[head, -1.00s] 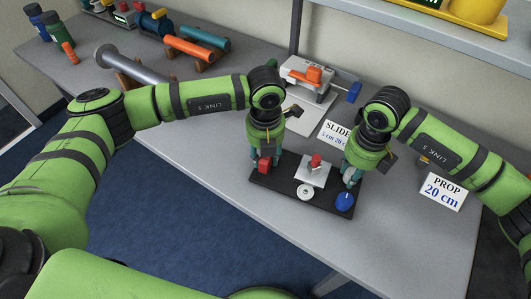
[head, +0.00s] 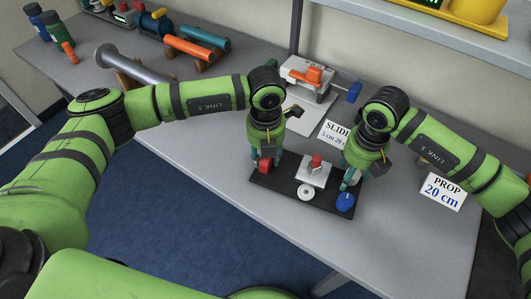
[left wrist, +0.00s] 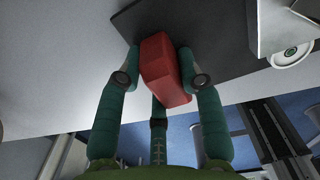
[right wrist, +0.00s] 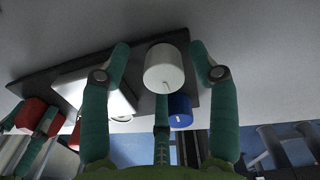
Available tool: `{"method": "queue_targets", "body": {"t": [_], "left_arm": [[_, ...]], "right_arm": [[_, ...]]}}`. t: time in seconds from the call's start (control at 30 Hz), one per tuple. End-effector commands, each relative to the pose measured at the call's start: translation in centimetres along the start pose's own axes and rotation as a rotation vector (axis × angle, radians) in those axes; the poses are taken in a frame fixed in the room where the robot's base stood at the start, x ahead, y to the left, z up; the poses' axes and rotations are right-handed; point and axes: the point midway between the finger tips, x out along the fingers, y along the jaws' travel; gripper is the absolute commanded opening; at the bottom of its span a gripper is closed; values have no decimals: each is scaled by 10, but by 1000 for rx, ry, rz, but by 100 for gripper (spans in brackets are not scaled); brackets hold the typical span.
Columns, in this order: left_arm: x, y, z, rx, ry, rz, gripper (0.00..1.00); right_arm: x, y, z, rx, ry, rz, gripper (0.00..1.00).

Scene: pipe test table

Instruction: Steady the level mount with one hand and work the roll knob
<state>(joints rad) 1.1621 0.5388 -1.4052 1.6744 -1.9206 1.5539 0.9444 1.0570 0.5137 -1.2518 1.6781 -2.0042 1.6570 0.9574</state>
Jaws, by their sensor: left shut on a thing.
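The level mount has a dark base plate (head: 277,187) on the table. It carries a red block (head: 264,165) at its left end, a pale platform (head: 312,172) with a red part on top, a flat white round piece (head: 305,192) and a blue knob (head: 345,202). My left gripper (left wrist: 160,68) is shut on the red block (left wrist: 163,70). My right gripper (right wrist: 160,60) is open around a white marked knob (right wrist: 165,68), with gaps on both sides. The blue knob (right wrist: 180,108) lies beyond it.
A grey and orange device (head: 312,75) with a blue handle stands behind the mount. A SLIDE sign (head: 337,132) and a PROP sign (head: 442,190) lie nearby. Pipes and bottles occupy the far left. The table's front edge is close to the plate.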

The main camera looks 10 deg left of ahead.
Motion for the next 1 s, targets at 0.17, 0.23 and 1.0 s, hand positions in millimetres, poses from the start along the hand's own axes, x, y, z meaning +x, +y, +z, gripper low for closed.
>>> {"method": "queue_targets", "body": {"t": [0.17, 0.23, 1.0], "left_arm": [[0, 1, 0, 0, 1, 2, 0], [0, 1, 0, -1, 1, 3, 0], [0, 2, 0, -3, 0, 5, 0]], "right_arm": [[0, -1, 0, 1, -1, -3, 61], [-2, -1, 1, 1, -1, -3, 61], [-120, 0, 0, 0, -1, -1, 61]]}}
